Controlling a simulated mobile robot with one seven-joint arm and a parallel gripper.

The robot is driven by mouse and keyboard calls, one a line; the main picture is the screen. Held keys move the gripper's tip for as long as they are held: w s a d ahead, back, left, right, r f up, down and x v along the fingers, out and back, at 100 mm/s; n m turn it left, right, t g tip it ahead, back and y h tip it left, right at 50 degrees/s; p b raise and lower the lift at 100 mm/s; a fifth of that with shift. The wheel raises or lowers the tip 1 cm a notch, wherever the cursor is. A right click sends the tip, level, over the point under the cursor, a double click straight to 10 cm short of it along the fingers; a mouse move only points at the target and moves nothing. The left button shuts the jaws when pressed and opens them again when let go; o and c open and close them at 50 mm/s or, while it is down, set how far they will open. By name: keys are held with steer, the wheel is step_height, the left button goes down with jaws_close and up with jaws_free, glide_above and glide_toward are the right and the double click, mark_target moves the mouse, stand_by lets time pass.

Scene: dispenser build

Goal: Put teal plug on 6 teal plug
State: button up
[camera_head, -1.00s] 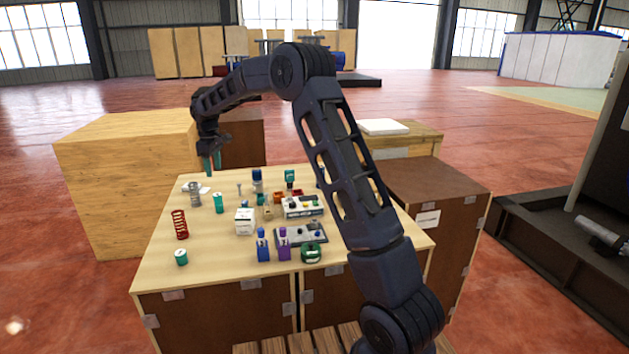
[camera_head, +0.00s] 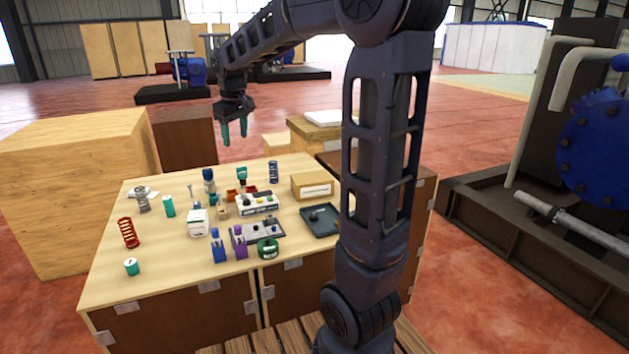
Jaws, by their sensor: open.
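A short teal plug (camera_head: 131,266) stands at the front left of the wooden table, with a mark on its pale top too small to read. A taller teal cylinder (camera_head: 169,206) stands upright further back. Which of these is the 6 plug I cannot tell. Another teal-topped piece (camera_head: 242,174) stands near the back edge. My gripper (camera_head: 235,133) hangs with its teal fingers down, above and beyond the table's back edge. Its fingers are apart with nothing between them, clear of all the pieces.
The table (camera_head: 100,305) also holds a red spring (camera_head: 128,233), a white box (camera_head: 197,222), blue (camera_head: 219,248) and purple (camera_head: 240,245) pieces, a green ring (camera_head: 267,249), a cardboard box (camera_head: 312,186) and a dark tray (camera_head: 318,221). The front left surface is mostly bare.

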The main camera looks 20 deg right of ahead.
steer(key=s+d+f+m, duration=0.2)
steer(key=s+d, duration=0.2)
steer(key=s, duration=0.4)
steer(key=s+d+f+m+t, duration=0.1)
steer(key=s+d+f+m, duration=0.1)
steer(key=s+d, duration=0.3)
steer(key=s+d+f+m+t, duration=0.1)
steer(key=s+d, duration=0.4)
steer(key=s, duration=0.8)
steer(key=shift+s+d+f+m, duration=0.2)
steer(key=shift+f+m, duration=0.35)
steer(key=shift+m, duration=0.45)
